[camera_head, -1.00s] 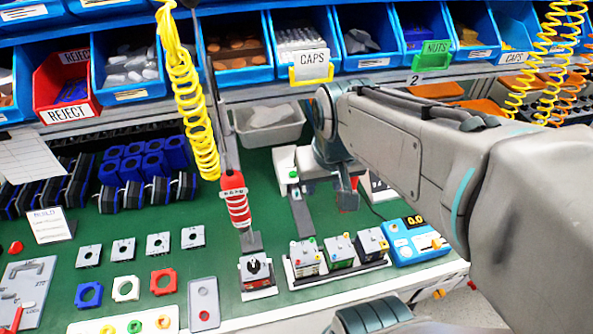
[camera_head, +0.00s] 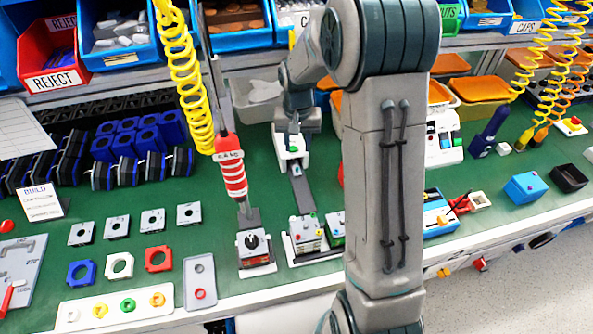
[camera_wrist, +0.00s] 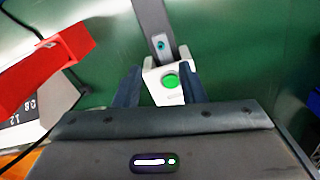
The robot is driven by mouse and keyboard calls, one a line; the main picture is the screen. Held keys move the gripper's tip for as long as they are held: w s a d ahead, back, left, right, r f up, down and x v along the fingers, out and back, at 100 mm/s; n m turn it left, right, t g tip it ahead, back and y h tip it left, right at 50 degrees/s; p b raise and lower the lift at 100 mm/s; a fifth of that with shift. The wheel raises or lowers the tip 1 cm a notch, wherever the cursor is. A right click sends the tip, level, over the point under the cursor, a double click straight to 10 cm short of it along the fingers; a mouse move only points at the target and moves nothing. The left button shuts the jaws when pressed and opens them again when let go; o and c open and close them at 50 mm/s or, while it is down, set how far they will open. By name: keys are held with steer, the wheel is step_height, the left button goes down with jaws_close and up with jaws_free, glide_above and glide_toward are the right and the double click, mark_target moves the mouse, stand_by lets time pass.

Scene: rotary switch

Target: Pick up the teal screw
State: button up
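A small teal screw (camera_wrist: 160,45) shows in the wrist view as a dot on a grey strip (camera_wrist: 153,20), just beyond a white block with a green button (camera_wrist: 171,81). My gripper (camera_wrist: 161,72) is open, its two dark fingers on either side of the white block. I cannot tell whether they touch it, and nothing is clearly held. In the head view my gripper (camera_head: 293,125) is over the back end of the white block (camera_head: 293,159). The grey strip (camera_head: 301,190) runs from the block towards the front. The screw is too small to make out there.
A red part (camera_wrist: 45,65) stands left of my gripper in the wrist view. The red screwdriver (camera_head: 231,172) hangs left of the strip on a yellow coil. The rotary switch (camera_head: 254,245) and several button boxes stand in front. Blue bins line the back.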

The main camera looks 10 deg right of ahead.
mark_target(297, 168)
steer(key=shift+w+f, duration=0.25)
steer(key=shift+f, duration=0.25)
steer(key=shift+w+f, duration=0.2)
steer(key=shift+f, duration=0.65)
steer(key=f, duration=0.3)
steer(key=f+p, duration=0.1)
steer(key=f, duration=0.2)
steer(key=shift+s+f, duration=0.2)
steer(key=shift+f, duration=0.15)
jaws_close()
